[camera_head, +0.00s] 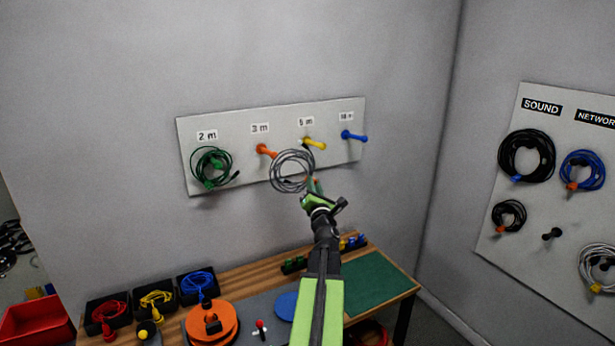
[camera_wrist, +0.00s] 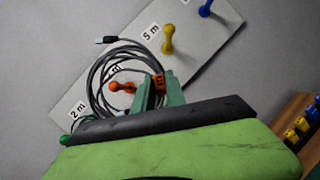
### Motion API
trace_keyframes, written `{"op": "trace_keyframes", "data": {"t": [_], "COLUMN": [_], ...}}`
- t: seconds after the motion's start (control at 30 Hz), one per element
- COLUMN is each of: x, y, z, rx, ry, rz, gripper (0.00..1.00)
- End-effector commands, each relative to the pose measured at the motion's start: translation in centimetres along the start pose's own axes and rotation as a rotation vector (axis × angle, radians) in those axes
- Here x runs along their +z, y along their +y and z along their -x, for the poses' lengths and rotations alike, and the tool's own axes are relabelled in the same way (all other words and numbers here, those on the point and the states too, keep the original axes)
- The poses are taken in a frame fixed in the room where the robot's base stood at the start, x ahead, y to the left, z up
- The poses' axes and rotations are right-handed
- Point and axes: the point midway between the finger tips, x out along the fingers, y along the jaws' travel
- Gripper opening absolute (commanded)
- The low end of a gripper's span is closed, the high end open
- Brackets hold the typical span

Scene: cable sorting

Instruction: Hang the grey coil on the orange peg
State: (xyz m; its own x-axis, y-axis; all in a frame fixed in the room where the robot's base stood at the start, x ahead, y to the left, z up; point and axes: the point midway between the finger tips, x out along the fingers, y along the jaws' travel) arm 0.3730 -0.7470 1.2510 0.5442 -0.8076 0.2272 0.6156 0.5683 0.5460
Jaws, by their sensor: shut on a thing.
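The grey coil (camera_head: 273,172) hangs in my gripper (camera_head: 314,187), in front of the pegboard. My gripper is shut on the coil's right side, by an orange band, as the wrist view shows (camera_wrist: 158,92). The orange peg (camera_head: 265,150) sticks out under the "3 m" label, at the coil's upper left edge in the head view. In the wrist view the orange peg (camera_wrist: 122,87) shows inside the ring of the grey coil (camera_wrist: 97,78). I cannot tell whether the peg passes through the coil or only lies behind it.
A green coil (camera_head: 211,167) hangs under "2 m". The yellow peg (camera_head: 314,143) and blue peg (camera_head: 354,136) are bare, right of the orange one. Below, the workbench (camera_head: 240,274) carries bins of cables and an orange reel (camera_head: 211,322). Another cable board (camera_head: 545,215) is at right.

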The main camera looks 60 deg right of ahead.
Motion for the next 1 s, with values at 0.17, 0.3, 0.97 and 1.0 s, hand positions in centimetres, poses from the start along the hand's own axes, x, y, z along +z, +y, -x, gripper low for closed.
{"op": "trace_keyframes", "data": {"t": [0.17, 0.3, 0.97, 1.0], "x": [0.9, 0.9, -1.2, -1.4], "y": [3.1, 3.6, 3.9, 3.9], "z": [-0.2, -0.1, -4.1, -4.4], "rx": [0.128, 0.15, 0.148, 0.148], "ry": [-0.013, -0.015, -0.014, -0.015], "rz": [-0.046, -0.056, -0.056, -0.056], "gripper": [0.0, 0.0, 0.0, 0.0]}}
